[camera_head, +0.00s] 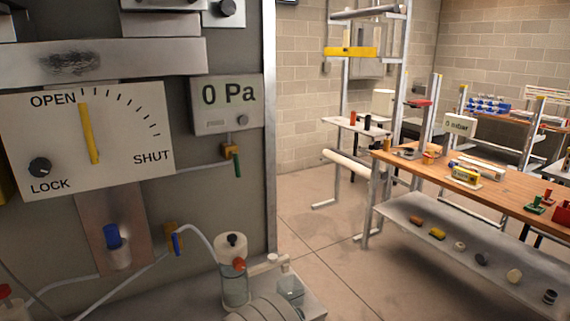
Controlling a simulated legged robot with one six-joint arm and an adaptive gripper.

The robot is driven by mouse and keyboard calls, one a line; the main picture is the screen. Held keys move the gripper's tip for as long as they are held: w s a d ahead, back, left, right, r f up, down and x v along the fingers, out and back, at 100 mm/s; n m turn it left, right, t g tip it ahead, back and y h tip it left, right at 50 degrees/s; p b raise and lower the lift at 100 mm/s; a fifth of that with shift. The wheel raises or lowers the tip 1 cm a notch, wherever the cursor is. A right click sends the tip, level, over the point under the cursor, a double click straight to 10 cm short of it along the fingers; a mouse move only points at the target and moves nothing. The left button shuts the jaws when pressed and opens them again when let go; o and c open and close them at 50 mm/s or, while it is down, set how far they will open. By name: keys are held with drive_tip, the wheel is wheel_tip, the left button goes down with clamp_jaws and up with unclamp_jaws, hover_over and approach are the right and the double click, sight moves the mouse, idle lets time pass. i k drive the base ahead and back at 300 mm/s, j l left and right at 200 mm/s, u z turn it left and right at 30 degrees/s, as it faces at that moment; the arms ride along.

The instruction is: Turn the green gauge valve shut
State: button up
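The green gauge valve handle (237,164) hangs almost straight down from a small brass fitting (228,150). It sits just under a grey gauge box (226,118) whose display reads 0 Pa. A thin grey pipe (200,168) runs left from this fitting along the panel. My gripper does not show in this view, so its distance from the valve and its state cannot be seen.
Left of the gauge, a white dial plate (120,150) has a yellow pointer (90,134) near OPEN. A blue-handled valve (177,243) and a clear flask (234,283) are below. A wooden workbench (515,196) stands right; open floor (320,255) lies between.

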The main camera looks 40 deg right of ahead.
sight(235, 155)
drive_tip(key=z, duration=0.75)
